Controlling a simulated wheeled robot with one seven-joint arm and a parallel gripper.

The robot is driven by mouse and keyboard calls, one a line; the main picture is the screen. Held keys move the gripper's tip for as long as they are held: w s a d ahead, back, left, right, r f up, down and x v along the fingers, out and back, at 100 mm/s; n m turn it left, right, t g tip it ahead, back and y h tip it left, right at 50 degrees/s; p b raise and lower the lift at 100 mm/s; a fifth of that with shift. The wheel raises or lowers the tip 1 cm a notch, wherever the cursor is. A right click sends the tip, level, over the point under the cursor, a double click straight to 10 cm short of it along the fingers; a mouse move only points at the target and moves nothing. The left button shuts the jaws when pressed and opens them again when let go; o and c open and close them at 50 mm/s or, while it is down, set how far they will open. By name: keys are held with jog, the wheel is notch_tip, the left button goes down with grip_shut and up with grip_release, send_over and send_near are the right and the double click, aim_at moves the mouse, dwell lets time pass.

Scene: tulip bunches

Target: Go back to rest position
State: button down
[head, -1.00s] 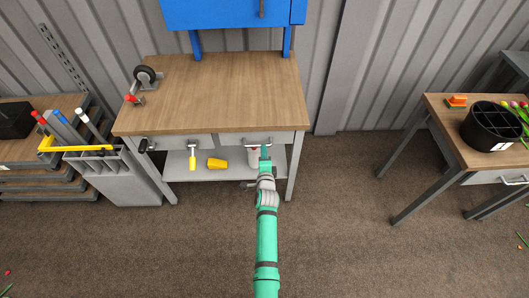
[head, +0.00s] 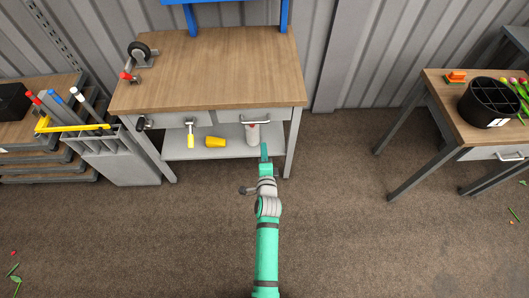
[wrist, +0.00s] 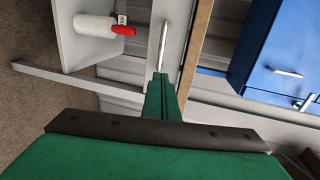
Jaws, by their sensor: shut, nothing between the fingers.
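My gripper (head: 264,151) is at the end of my green arm, in the middle of the head view. It is in the air in front of the workbench (head: 205,75), near its right front leg. In the wrist view the two green fingers (wrist: 161,88) are together with nothing between them. Beyond them show a drawer handle (wrist: 163,47) and a white bottle with a red top (wrist: 95,27) on the lower shelf. The gripper looks apart from the bench, though its exact distance is hard to tell.
The lower shelf (head: 232,152) also holds a yellow cup (head: 215,142). A tool bin (head: 125,160) stands at the left. A table (head: 440,92) with a black divided container (head: 489,102) stands at the right. The floor around my arm is clear; some flower stems lie at the far edges.

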jog(key=shift+s+a+r, duration=0.1)
jog(key=shift+s, duration=0.5)
jog(key=s+n, duration=0.8)
jog(key=s, duration=1.5)
jog(key=s+r+n, duration=0.4)
jog(key=s+r, duration=0.2)
jog(key=s, duration=0.3)
jog(key=s+r+n, duration=0.5)
jog(key=s+r, duration=0.2)
jog(key=s, duration=0.2)
jog(key=shift+s+a+n+h, duration=0.2)
jog(key=shift+s+n+h, duration=0.1)
jog(key=shift+r, duration=0.1)
